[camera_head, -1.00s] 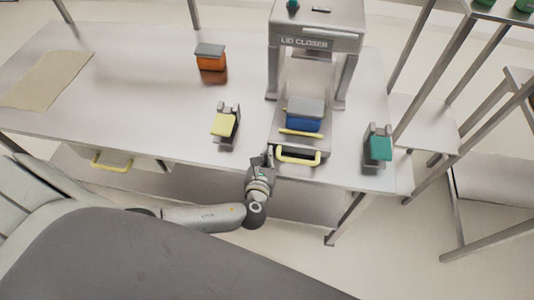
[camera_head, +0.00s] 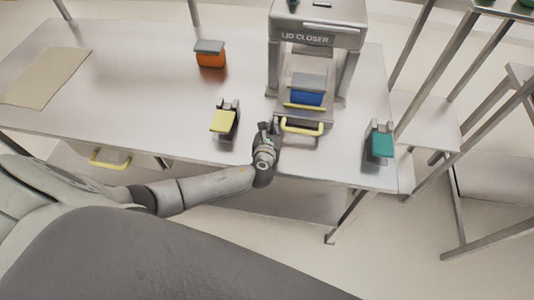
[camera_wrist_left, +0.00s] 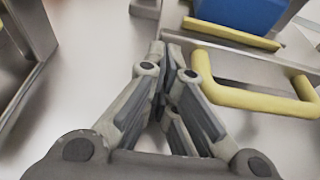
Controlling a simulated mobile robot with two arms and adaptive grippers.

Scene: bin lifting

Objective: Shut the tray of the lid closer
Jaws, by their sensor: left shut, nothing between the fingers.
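The lid closer (camera_head: 305,38) is a grey press frame on the table. Its tray (camera_head: 309,116) is partly pulled out at the front and has a yellow handle (camera_head: 302,128). A blue bin with a grey lid (camera_head: 308,83) sits on the tray, under the front of the press. My left gripper (camera_head: 268,127) is shut and empty at the left end of the tray's front. In the left wrist view its closed fingers (camera_wrist_left: 163,50) are just left of the yellow handle (camera_wrist_left: 250,98); I cannot tell whether they touch. My right gripper is not in view.
A yellow-topped holder (camera_head: 223,121) stands left of the tray, and a teal one (camera_head: 381,142) stands right of it. An orange bin with a grey lid (camera_head: 210,55) is farther back. A tan mat (camera_head: 47,77) lies at the far left. The table's left middle is clear.

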